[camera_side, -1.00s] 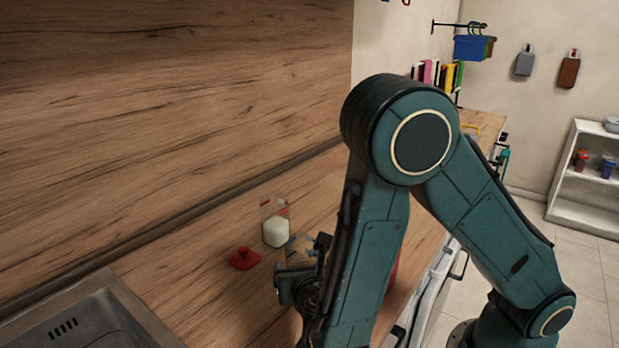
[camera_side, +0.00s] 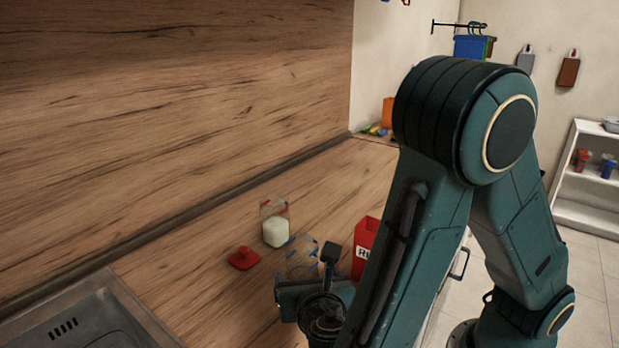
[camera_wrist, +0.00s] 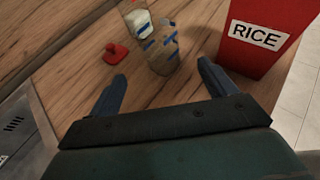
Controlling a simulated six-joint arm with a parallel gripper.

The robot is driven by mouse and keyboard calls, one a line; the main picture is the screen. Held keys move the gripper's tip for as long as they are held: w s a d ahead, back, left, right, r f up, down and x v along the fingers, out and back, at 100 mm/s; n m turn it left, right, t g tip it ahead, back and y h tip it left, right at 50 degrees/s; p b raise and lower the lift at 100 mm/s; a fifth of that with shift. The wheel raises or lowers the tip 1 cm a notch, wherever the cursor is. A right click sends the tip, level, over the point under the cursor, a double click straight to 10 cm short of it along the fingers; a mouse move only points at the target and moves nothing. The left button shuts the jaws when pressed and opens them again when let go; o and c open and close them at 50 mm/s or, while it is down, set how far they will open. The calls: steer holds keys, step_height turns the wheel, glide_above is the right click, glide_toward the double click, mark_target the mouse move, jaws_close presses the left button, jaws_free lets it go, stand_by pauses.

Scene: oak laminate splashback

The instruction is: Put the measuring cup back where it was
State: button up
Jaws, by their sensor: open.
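A clear, see-through container with blue marks, apparently the measuring cup (camera_side: 301,258), stands on the wooden counter; it also shows in the wrist view (camera_wrist: 162,52). It looks empty. My gripper (camera_wrist: 162,90) is open and empty, its two fingers spread on the near side of the cup, with bare counter between them. In the side view my gripper (camera_side: 306,276) is close in front of the cup and partly covers it. I cannot tell the exact gap.
Behind the cup stands a clear jar (camera_side: 275,228) with white contents. A red lid (camera_side: 243,258) lies to the left. A red RICE box (camera_wrist: 262,45) stands close on the right. A metal sink (camera_side: 85,318) is at the front left. Counter left of the lid is bare.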

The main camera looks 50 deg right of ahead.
steer(key=shift+d, duration=0.1)
steer(key=shift+s+d+r+m+g, duration=0.1)
steer(key=shift+d+r+m+g, duration=0.1)
steer(key=shift+d+m+g, duration=0.55)
steer(key=s+d+r+m+g+y, duration=0.1)
steer(key=s+d+r+m+y, duration=0.3)
steer(key=s+r+m, duration=0.3)
steer(key=s+d+r+m+g+y, duration=0.1)
steer(key=s+d+r+m+y, duration=0.3)
steer(key=m, duration=1.4)
steer(key=s+r+y, duration=0.1)
steer(key=s+r, duration=0.2)
steer(key=shift+s+r+y, duration=0.15)
steer(key=shift+r+y, duration=0.05)
steer(key=shift+y, duration=0.1)
